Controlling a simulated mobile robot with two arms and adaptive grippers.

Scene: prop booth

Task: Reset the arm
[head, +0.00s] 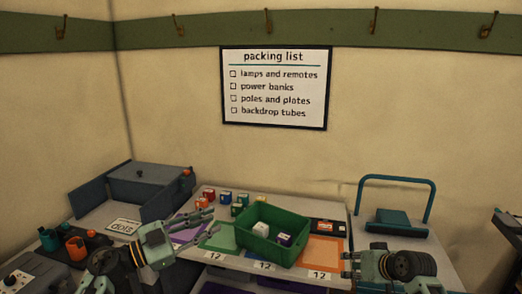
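My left gripper (213,221) reaches in from the lower left over the table. Its two fingers point right and are spread apart, with nothing seen between them. Its tips are left of the green bin (262,252), apart from it as far as I can tell, over the purple and green mats. My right gripper (346,265) is at the lower right, pointing left beside the orange mat (325,250). Its fingers look short and parted from this angle, with nothing seen between them. The green bin holds a white block (261,230) and a white-and-purple block (285,239).
Several small coloured blocks (225,197) stand behind the bin. A grey-blue box (150,183) stands at the left, near a "dots" card (123,227) and orange and teal cups (76,248). A blue-handled frame (395,205) stands at the right. A packing list (275,88) hangs on the wall.

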